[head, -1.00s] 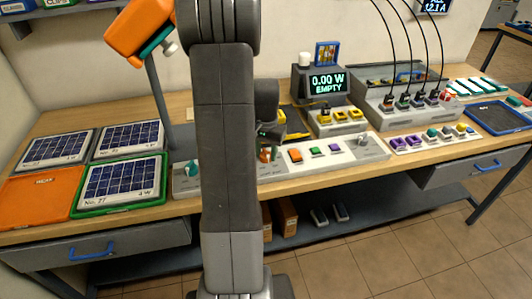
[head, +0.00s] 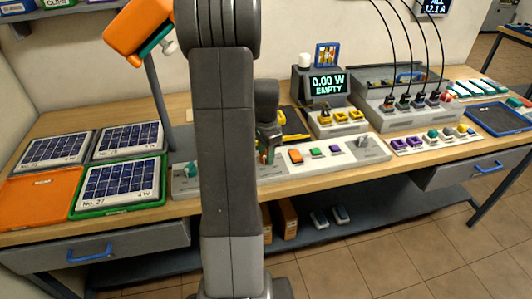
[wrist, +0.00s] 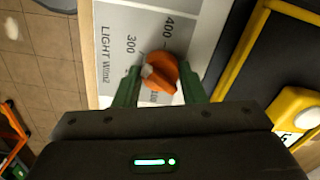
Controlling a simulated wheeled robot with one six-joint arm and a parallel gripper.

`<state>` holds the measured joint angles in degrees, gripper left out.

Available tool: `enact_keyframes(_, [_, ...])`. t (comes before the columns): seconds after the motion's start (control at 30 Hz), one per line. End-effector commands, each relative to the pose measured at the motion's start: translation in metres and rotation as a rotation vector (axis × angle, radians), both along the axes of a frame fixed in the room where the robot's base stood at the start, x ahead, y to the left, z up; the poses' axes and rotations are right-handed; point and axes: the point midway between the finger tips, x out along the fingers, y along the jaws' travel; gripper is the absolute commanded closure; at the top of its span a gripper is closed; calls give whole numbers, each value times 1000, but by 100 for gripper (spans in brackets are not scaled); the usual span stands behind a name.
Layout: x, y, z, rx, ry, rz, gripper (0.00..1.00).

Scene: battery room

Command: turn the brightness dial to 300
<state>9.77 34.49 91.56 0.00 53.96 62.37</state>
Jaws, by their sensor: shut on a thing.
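The brightness dial (wrist: 165,72) is an orange knob with a pale mark on its left side in the wrist view. It sits on a light panel (wrist: 112,18) lettered "LIGHT W/m2", with 300 and 400 printed above it. The pale mark faces left, below the 300; its exact reading is hard to tell. My gripper (wrist: 158,80) is shut on the dial, one green finger on each side. In the head view my gripper (head: 266,152) is down at the panel, and the dial is mostly hidden by it.
Right of my gripper the panel carries an orange switch (head: 296,156) and other controls. A display (head: 328,83) reads 0.00 W EMPTY. Solar panels in trays (head: 118,187) lie at the left. In the wrist view a yellow-edged black tray (wrist: 262,68) is close on the right.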

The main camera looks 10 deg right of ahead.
Motion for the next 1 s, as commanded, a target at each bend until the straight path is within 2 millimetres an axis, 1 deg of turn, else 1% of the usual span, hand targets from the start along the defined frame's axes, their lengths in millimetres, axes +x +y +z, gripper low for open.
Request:
enact_keyframes(0.47, [1, 0, 1, -1, -3, -16, 86])
enact_keyframes(0.5, [1, 0, 1, -1, -3, -16, 61])
enact_keyframes(0.57, [1, 0, 1, -1, -3, -16, 49])
enact_keyframes(0.6, [1, 0, 1, -1, -3, -16, 41])
enact_keyframes(0.87, [0, 0, 1, -1, -1, -16, 41])
enact_keyframes(1.0, [1, 0, 8, 0, -2, -16, 41])
